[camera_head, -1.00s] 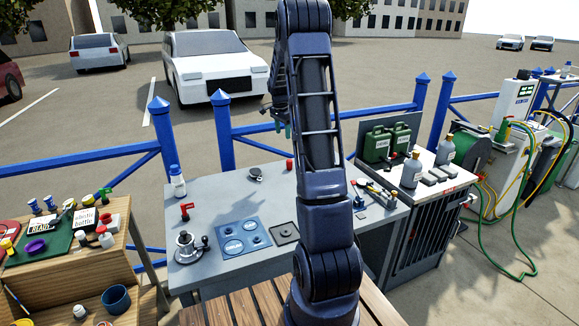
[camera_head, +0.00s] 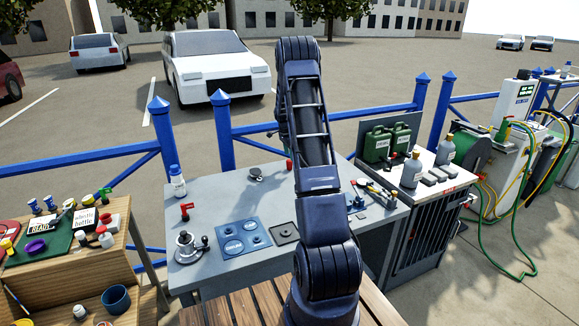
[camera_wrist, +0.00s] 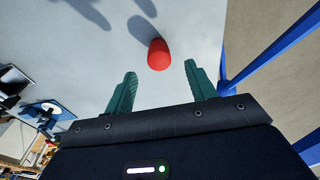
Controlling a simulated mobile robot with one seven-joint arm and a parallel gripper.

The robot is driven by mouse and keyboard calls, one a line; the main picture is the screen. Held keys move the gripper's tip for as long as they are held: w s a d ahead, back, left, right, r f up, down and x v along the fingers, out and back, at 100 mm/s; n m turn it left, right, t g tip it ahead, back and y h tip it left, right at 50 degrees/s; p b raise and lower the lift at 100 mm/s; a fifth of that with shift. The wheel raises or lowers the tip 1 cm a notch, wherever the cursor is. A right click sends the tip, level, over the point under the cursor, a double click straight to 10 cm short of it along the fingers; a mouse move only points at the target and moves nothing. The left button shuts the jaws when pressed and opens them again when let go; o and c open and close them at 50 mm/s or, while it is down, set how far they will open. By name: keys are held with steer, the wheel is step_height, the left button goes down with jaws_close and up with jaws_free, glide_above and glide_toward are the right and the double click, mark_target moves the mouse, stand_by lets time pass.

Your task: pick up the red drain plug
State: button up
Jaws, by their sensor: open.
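The red drain plug (camera_wrist: 158,54) stands on the grey worktop in the wrist view, just beyond my gripper's fingertips and roughly between their lines. In the head view the plug (camera_head: 289,165) shows as a small red piece near the worktop's back edge, beside my arm. My gripper (camera_wrist: 160,77) is open, with its two green fingers apart and nothing between them. In the head view my arm hides the gripper.
The grey worktop (camera_head: 213,200) also bears a red-handled part (camera_head: 186,211), a white bottle (camera_head: 177,181), a metal winch-like piece (camera_head: 187,247) and a blue panel (camera_head: 243,237). A blue railing (camera_wrist: 268,60) runs close by on the right in the wrist view.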

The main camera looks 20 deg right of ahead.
mark_target(289, 162)
steer(key=shift+d+f, duration=0.1)
steer(key=shift+f, duration=2.85)
steer(key=shift+c, duration=0.5)
steer(key=c, duration=1)
